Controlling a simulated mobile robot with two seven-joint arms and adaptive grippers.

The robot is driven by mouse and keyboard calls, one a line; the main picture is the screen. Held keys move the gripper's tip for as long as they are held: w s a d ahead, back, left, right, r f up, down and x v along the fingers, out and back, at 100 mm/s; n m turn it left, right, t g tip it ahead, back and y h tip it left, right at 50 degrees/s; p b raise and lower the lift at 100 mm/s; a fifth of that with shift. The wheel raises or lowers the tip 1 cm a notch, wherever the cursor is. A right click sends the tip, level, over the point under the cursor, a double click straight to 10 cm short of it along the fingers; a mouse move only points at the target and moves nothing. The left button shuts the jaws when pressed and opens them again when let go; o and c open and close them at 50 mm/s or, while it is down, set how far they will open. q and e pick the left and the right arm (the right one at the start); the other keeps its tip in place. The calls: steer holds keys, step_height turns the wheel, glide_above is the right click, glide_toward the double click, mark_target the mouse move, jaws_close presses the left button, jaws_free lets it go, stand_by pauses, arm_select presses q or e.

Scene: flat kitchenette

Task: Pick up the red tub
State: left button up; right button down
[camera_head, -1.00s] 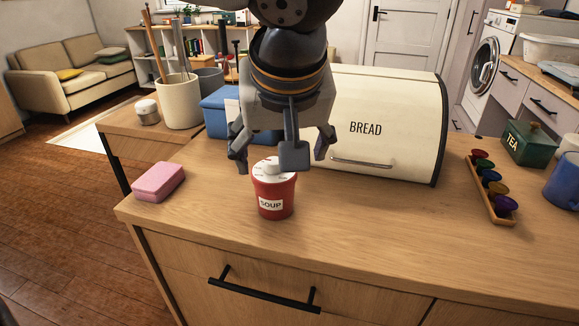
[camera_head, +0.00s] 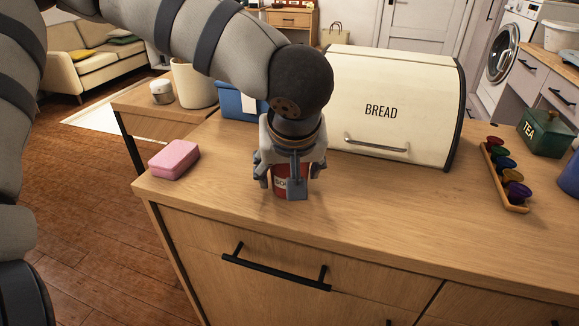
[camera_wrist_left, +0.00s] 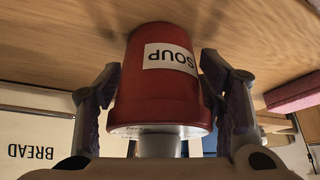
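The red tub (camera_wrist_left: 160,95), with a white SOUP label, stands on the wooden counter. In the head view the red tub (camera_head: 291,179) is partly hidden by my left gripper (camera_head: 291,187). That gripper points down over the tub with one finger on each side. In the left wrist view my left gripper (camera_wrist_left: 163,70) has its fingers very close along both sides of the tub, with the pale lid toward the palm. I cannot tell whether both pads press on it. My right gripper is out of view.
A cream bread box (camera_head: 385,105) stands just behind the tub. A pink block (camera_head: 174,159) lies to the left near the counter edge. A tray of colored pods (camera_head: 507,180) and a green TEA tin (camera_head: 546,133) are on the right. The counter (camera_head: 400,205) front is clear.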

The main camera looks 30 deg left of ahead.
arm_select(q)
steer(key=c, duration=0.9)
steer(key=shift+r, duration=0.1)
